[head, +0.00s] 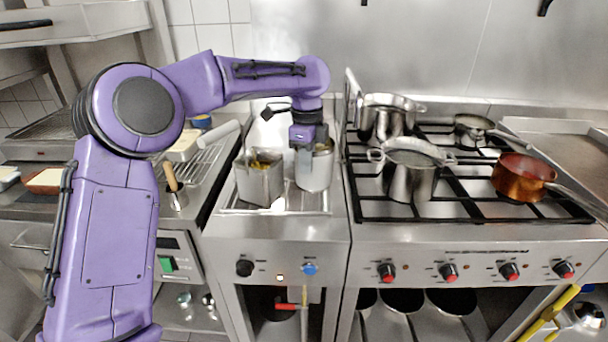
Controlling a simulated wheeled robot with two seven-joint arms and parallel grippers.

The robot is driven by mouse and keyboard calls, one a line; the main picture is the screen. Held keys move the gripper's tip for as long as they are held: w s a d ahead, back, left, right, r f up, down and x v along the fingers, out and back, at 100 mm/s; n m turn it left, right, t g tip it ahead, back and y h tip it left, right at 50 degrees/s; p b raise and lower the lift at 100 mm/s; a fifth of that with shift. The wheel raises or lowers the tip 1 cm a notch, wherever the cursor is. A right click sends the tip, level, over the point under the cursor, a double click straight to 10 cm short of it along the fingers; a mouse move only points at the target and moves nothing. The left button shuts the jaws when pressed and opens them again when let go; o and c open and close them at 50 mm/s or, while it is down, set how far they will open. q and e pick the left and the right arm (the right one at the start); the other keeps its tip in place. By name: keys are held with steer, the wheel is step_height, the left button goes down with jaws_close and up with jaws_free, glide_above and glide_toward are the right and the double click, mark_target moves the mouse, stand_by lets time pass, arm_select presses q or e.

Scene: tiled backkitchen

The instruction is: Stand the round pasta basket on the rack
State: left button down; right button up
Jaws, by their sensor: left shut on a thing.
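The round pasta basket (314,174) is a pale metal cylinder in the right part of the pasta cooker, beside a square basket (260,184) with food in it. My left gripper (307,146) is above and at the round basket's rim, pointing down, and is shut on it. The gripper hides part of the rim and the exact grip. The basket looks upright; I cannot tell whether it touches the cooker floor. A wire rack (204,166) lies on the counter left of the cooker, partly hidden behind my left arm. My right gripper is not in view.
Right of the cooker is a gas stove with a tall pot (387,118), a lidded pot (411,172), a copper pan (521,176) and a small pan (473,130).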

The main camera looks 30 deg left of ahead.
mark_target(304, 189)
arm_select(q)
steer(key=f, duration=0.1)
steer(key=a+f, duration=0.1)
steer(key=f, duration=0.2)
steer(key=shift+w+a+f, duration=0.2)
steer(key=shift+w+f, duration=0.15)
steer(key=shift+w, duration=0.05)
steer(key=c, duration=1.3)
jaws_free()
steer(key=shift+s+f, duration=0.1)
steer(key=shift+o, duration=0.2)
step_height(304, 189, up, 12)
steer(key=p, duration=0.1)
steer(key=shift+s, duration=0.2)
steer(key=shift+d, duration=0.1)
